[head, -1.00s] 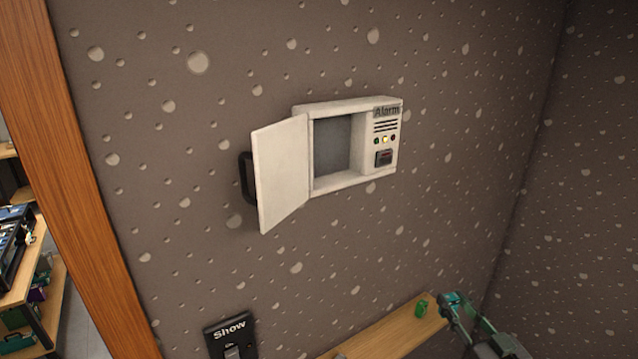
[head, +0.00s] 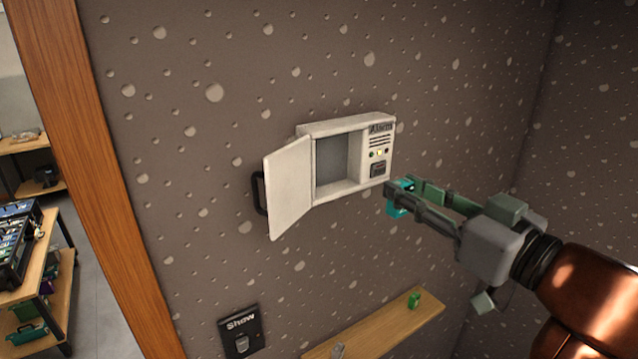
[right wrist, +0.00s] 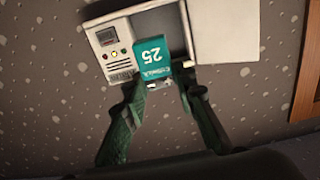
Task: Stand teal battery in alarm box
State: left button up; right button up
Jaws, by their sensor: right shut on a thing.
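The white alarm box (head: 378,152) is on the wall in the head view, its door (head: 290,188) swung open to the left and its grey compartment empty. It also shows upside down in the right wrist view (right wrist: 118,52). My right gripper (head: 402,198) is shut on the teal battery (head: 400,206), below and to the right of the box in the head view. In the right wrist view the battery (right wrist: 152,62) shows its number 25 and overlaps the box in the picture; whether they touch I cannot tell. My left gripper is not in view.
A wooden shelf (head: 375,325) on the wall below holds a small green object (head: 414,300) and a grey one (head: 337,350). A black Show switch (head: 241,332) is at lower left. The open door's black handle (head: 259,192) sticks out left.

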jog(key=shift+a+r, duration=0.2)
jog(key=shift+r, duration=0.05)
jog(key=p, duration=0.6)
send_near(326, 163)
jog(key=w+a+r, duration=0.1)
jog(key=w+r, duration=0.1)
jog(key=w+a+r, duration=0.2)
jog(key=shift+w, duration=0.3)
jog(key=shift+w+a, duration=0.25)
jog(key=shift+f, duration=0.4)
notch_tip(326, 163, down, 3)
jog(key=shift+d+r+p, duration=0.15)
jog(key=shift+p, duration=0.7)
jog(key=shift+f, duration=0.2)
